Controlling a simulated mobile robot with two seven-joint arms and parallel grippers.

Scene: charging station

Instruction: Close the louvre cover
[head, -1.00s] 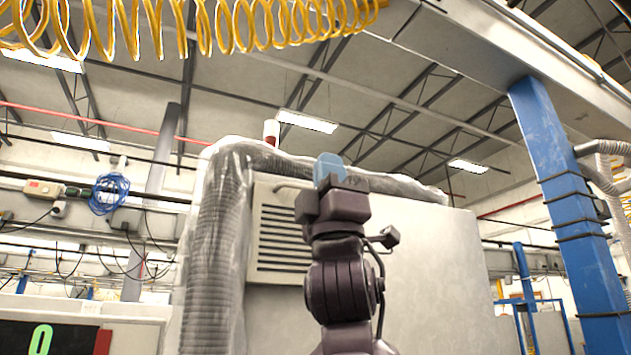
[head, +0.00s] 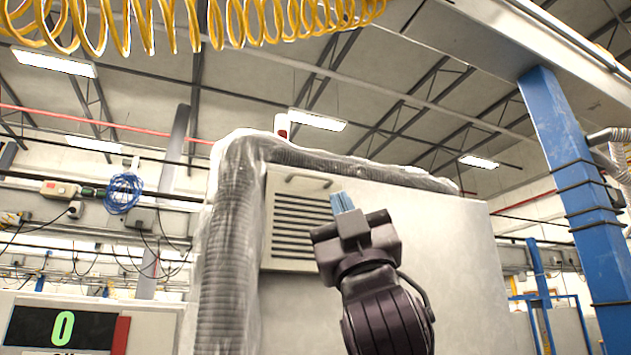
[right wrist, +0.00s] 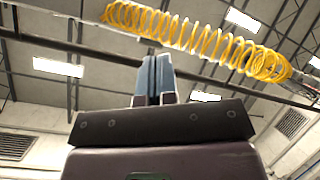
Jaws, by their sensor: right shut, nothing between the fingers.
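The louvre cover (head: 283,223) is a pale beige slatted panel on the front of a big light-grey cabinet (head: 440,260) in the head view. A bar handle (head: 308,180) sits along its top edge. I cannot tell from here whether it is flush with the cabinet. My right gripper (head: 342,202) has blue fingers pointing up, shut and empty. It overlaps the cover's right edge in the picture and hides the lower right corner. Contact cannot be told. The right wrist view shows the shut fingers (right wrist: 155,80) side by side. My left gripper is not in view.
A plastic-wrapped ribbed duct (head: 230,240) rises left of the cover and runs along the cabinet's top. A yellow coiled hose (head: 200,20) hangs overhead. A blue post (head: 580,190) stands at right. A display (head: 62,328) is at lower left.

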